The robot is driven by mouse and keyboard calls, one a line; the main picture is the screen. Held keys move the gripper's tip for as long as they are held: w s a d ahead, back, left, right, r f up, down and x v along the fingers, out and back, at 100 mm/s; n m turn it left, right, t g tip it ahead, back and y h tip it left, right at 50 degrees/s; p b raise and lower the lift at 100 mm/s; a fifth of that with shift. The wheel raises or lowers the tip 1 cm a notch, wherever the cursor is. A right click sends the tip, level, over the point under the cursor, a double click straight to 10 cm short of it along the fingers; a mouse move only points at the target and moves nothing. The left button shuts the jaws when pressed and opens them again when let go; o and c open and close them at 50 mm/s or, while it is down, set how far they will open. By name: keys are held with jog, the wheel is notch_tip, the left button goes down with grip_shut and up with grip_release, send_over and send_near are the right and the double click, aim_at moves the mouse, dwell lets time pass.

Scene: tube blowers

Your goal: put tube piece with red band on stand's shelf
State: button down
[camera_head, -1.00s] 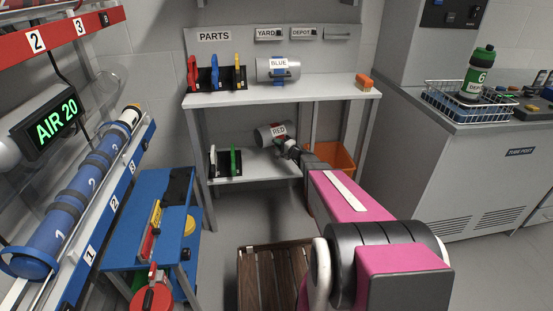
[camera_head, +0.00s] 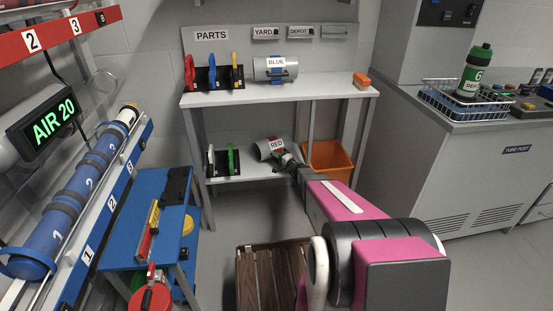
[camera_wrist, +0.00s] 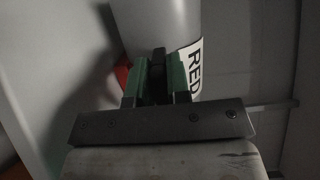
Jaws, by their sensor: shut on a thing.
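The grey tube piece labelled RED (camera_head: 262,149) is at the lower shelf (camera_head: 245,172) of the parts stand, right of the white and green upright pieces. In the wrist view the tube piece (camera_wrist: 155,20) fills the upper middle, its RED label at the right and a bit of red at the left. My gripper (camera_head: 284,157) reaches in from the front right and is shut on the tube piece. Its green-sided fingers (camera_wrist: 160,78) show against the tube. I cannot tell whether the tube touches the shelf.
A tube labelled BLUE (camera_head: 290,69) and several coloured rings (camera_head: 215,75) stand on the stand's top (camera_head: 325,92). White and green pieces (camera_head: 222,160) stand on the lower shelf, left of the tube. An orange bin (camera_head: 330,160) is at the right, behind my arm.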

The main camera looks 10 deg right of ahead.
jog(key=c, duration=1.1)
grip_release()
